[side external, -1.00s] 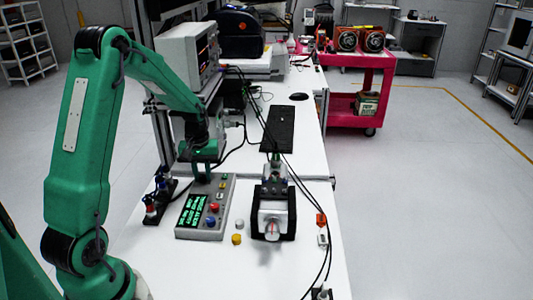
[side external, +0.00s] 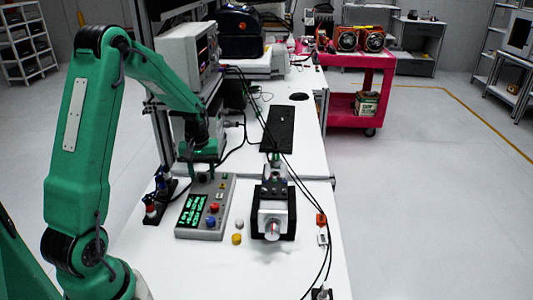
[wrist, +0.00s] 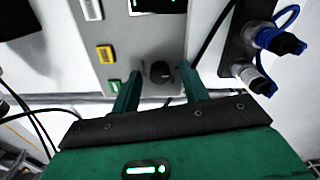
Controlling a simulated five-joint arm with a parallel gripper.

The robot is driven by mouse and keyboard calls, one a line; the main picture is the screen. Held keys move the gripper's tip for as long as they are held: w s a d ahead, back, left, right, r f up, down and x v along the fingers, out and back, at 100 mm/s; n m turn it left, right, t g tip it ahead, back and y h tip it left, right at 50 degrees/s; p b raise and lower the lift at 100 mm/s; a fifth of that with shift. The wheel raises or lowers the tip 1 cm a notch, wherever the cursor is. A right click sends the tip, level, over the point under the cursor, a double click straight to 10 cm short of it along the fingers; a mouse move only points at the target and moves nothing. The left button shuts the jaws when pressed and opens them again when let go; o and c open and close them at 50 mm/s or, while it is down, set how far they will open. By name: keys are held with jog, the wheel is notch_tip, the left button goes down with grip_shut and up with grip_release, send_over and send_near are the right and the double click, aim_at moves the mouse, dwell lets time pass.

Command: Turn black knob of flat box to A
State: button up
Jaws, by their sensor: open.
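The flat grey box (side external: 228,205) lies on the white table in the side external view, with a lit green-text screen (side external: 193,211) and coloured buttons. Its black knob (wrist: 160,72) shows in the wrist view near the end of the box. Markings around the knob are too small to read. My gripper (wrist: 160,84) is open, with one green finger on each side of the knob. I cannot tell whether the fingers touch it. In the side external view my gripper (side external: 205,168) is over the far end of the box.
A motor-like unit in a black mount (side external: 273,215) stands right of the box. Loose yellow (side external: 237,239) and white (side external: 240,224) caps lie between them. Connectors (side external: 158,198) stand left of the box, also in the wrist view (wrist: 262,60). Black cables cross the table.

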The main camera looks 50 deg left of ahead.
aim_at(204, 177)
jog(key=shift+r, duration=0.1)
jog(key=shift+r, duration=3.8)
jog(key=shift+d+r, duration=0.1)
jog(key=shift+r, duration=0.05)
jog(key=shift+d+r, duration=0.15)
jog(key=shift+d, duration=0.05)
jog(key=s+d+r+m+t, duration=0.2)
jog(key=s+d+r+m, duration=0.3)
jog(key=d+r, duration=0.6)
jog(key=s+d+m+t, duration=0.3)
jog(key=s+d+m, duration=0.3)
jog(key=s+d, duration=0.4)
jog(key=shift+d+r+t, duration=0.15)
jog(key=shift+r+t, duration=0.15)
jog(key=shift+r, duration=0.15)
